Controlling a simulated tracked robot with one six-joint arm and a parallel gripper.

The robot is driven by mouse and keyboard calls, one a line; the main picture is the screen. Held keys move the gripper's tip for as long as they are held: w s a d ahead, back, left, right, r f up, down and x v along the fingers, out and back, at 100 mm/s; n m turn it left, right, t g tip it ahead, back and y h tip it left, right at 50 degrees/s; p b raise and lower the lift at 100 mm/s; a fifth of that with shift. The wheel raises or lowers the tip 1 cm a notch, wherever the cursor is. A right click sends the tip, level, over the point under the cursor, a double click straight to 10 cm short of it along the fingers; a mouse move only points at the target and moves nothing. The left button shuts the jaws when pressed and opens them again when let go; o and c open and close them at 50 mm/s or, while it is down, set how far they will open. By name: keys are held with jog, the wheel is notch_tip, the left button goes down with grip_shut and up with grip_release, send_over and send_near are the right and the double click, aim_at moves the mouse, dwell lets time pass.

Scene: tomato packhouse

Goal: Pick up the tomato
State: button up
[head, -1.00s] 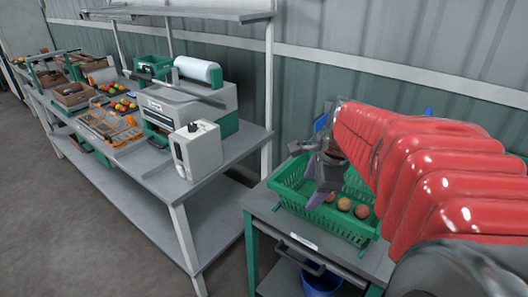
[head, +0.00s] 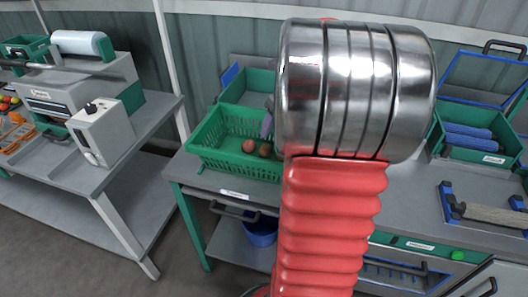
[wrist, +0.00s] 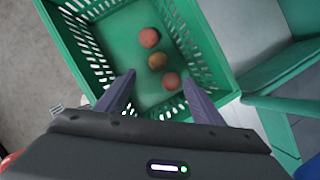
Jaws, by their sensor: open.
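In the wrist view, three round tomatoes lie in a row on the floor of a green slotted crate (wrist: 208,45). One is a reddish tomato (wrist: 149,37), the middle one is a browner tomato (wrist: 157,61), and the nearest is a red tomato (wrist: 171,80). My gripper (wrist: 159,76) is open and empty, its two purple-grey fingers spread over the crate's near side. The nearest tomato appears between the fingertips, closer to the right one; the height gap is unclear. In the head view, the crate (head: 215,160) shows two tomatoes, and my arm hides its right part.
A green bin (head: 250,85) stands behind the crate. A green box with blue rolls (head: 468,138) and a blue-ended tool (head: 490,214) are on the bench to the right. A grey machine (head: 80,100) stands on the left table. A blue bucket (head: 261,232) is below.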

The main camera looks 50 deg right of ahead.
send_near(267, 147)
jog(key=shift+x, duration=2.55)
jog(key=shift+w+d, duration=0.1)
jog(key=shift+x, duration=2.6)
jog(key=shift+s, duration=0.2)
jog(key=shift+c, duration=0.6)
jog(key=c, duration=0.7)
